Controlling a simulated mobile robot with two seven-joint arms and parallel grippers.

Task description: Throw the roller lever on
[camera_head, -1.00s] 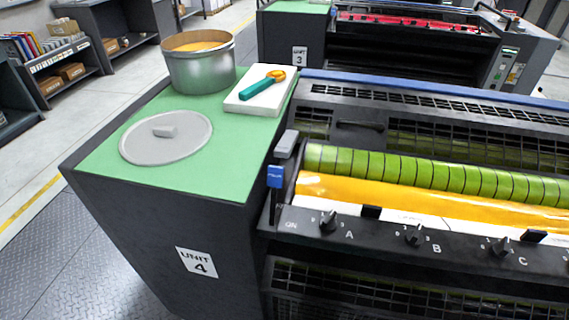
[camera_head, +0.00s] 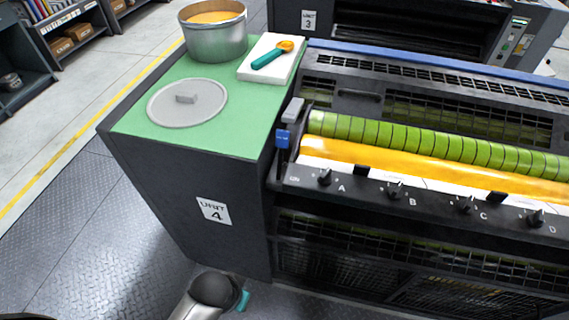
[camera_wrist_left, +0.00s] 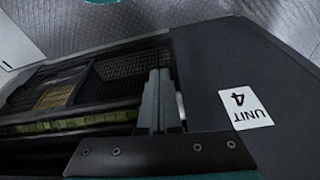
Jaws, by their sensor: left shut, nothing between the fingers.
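The roller lever has a blue handle (camera_head: 283,139) and stands at the left end of the rollers on unit 4 (camera_head: 214,211). It leans up and away from the control rail, just above the small ON mark. Part of my left arm shows low in the head view, in front of the unit's cabinet, well below the lever. My left gripper (camera_wrist_left: 157,75) shows in the left wrist view with its grey fingers together and empty, in front of the unit's dark side. The lever cannot be made out there. My right gripper is not in view.
A grey block (camera_head: 292,110) sits just behind the lever. Knobs line the control rail (camera_head: 430,199). A lid (camera_head: 205,110), an ink pot (camera_head: 215,43) and a white block with a teal-handled tool (camera_head: 272,58) stand on the green top. Floor left of the unit is clear.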

